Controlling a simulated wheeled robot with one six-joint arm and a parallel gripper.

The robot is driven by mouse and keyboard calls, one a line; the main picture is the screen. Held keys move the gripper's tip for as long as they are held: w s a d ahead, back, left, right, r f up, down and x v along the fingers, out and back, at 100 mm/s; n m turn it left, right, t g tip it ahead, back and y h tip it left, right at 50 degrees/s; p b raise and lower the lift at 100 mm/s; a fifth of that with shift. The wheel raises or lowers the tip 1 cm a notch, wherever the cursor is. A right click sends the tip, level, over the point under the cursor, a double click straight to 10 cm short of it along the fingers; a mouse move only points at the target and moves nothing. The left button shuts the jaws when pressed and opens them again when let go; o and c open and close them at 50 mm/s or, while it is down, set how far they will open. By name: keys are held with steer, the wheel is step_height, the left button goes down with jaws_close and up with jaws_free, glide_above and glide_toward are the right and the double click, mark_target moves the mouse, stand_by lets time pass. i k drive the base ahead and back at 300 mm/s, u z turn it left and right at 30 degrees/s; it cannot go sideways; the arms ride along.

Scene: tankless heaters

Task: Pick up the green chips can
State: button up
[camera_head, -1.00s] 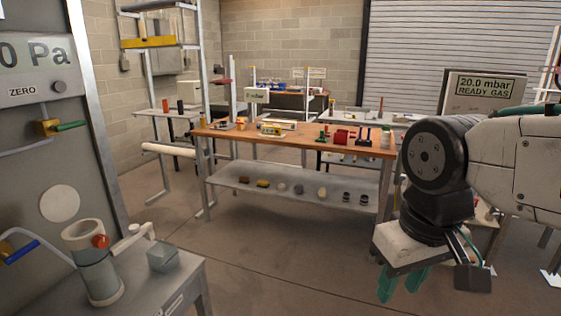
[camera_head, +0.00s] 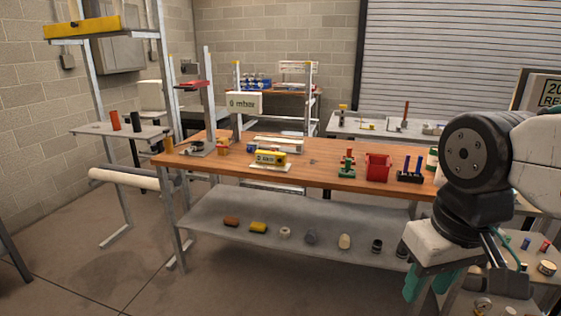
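A small green and pale cylinder (camera_head: 432,158), perhaps the green chips can, stands at the right end of the wooden bench top. My arm partly covers it, and it is too small to read any label. My gripper (camera_head: 431,286) hangs at the lower right, pointing down, in front of the bench and below its top. Its two teal fingers are apart with nothing seen between them. It is well clear of the cylinder.
The wooden bench (camera_head: 330,178) holds a red bin (camera_head: 377,168), a green fixture (camera_head: 347,165), a blue-handled rack (camera_head: 411,170) and a yellow meter (camera_head: 270,158). Its lower grey shelf (camera_head: 300,215) bears several small items. A side table (camera_head: 545,285) stands at right. The floor at front left is clear.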

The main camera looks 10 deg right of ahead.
mark_target(431, 165)
steer(key=z, duration=0.5)
steer(key=i, duration=2.05)
steer(key=z, duration=0.45)
